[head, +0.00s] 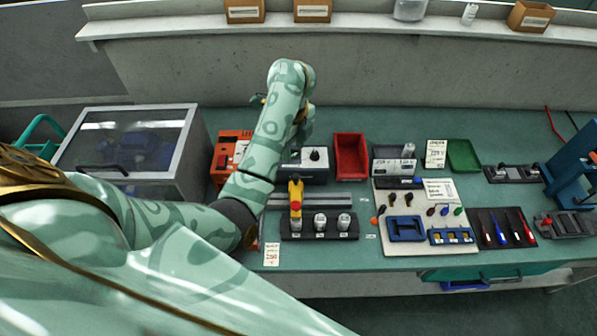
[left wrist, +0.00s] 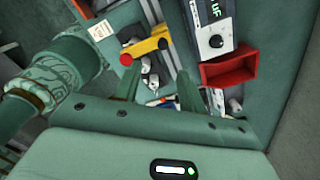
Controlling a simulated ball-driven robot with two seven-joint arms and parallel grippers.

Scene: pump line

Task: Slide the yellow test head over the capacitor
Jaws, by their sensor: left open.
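The yellow test head (head: 295,188), with a red knob, stands at the rail behind the left end of a black holder (head: 350,233). Several silver capacitors stand in the holder, including a middle one (head: 320,221) and a right one (head: 343,221). The head hides part of the leftmost capacitor, and I cannot tell whether it touches it. My left gripper (head: 304,128) is above the bench behind the head, partly hidden by its arm. In the left wrist view my left gripper (left wrist: 158,92) is open and empty, apart from the yellow test head (left wrist: 152,44).
A meter (head: 304,160) and a red bin (head: 350,155) stand behind the rail (head: 335,198). A pale board (head: 440,215) with small parts lies to the right. A clear-lidded cabinet (head: 130,145) stands left. A white label card (head: 271,254) lies at the front edge.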

